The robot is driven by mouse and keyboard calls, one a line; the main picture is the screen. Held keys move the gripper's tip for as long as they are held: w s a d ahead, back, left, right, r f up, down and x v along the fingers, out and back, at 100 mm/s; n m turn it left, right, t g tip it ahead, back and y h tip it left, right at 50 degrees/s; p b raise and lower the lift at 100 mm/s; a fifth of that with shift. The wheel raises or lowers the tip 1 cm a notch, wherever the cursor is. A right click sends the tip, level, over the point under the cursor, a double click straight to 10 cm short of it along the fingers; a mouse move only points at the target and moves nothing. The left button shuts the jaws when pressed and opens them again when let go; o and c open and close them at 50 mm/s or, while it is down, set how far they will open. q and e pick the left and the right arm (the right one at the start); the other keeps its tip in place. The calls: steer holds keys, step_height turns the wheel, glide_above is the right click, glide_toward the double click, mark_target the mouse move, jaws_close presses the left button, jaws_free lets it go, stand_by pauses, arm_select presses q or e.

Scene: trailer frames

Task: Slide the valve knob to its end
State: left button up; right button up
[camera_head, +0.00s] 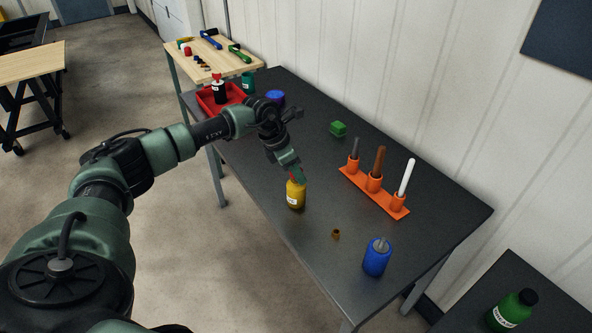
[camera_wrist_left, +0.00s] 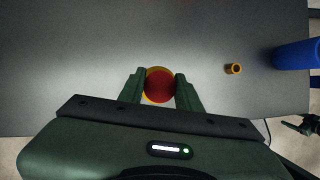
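I cannot make out a valve knob for certain. A yellow bottle (camera_head: 296,195) stands upright on the dark table, with a red top (camera_wrist_left: 159,87) seen from above in the left wrist view. My left gripper (camera_head: 298,177) is over the bottle, its two green fingers on either side of the red top. The gaps are too small to tell whether the fingers grip it. The gripper partly hides the top in the head view. A dark jointed shape at the right edge of the left wrist view looks like my right gripper (camera_wrist_left: 308,124); its state is unclear.
A blue bottle (camera_head: 377,257) and a small brown ring (camera_head: 336,235) are nearer the front. An orange rack (camera_head: 346,177) with upright tools stands to the right. A green block (camera_head: 338,129) and red tray (camera_head: 205,104) are farther back. A white wall borders the table.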

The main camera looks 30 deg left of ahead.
arm_select(q)
jaws_close()
steer(key=shift+f+b, duration=0.3)
steer(key=shift+b, duration=0.05)
steer(key=shift+s+d, duration=0.1)
steer(key=shift+s, duration=0.05)
steer(key=o, duration=0.8)
jaws_free()
steer(key=shift+f, duration=0.15)
steer(key=shift+o, duration=0.2)
steer(key=shift+s, duration=0.1)
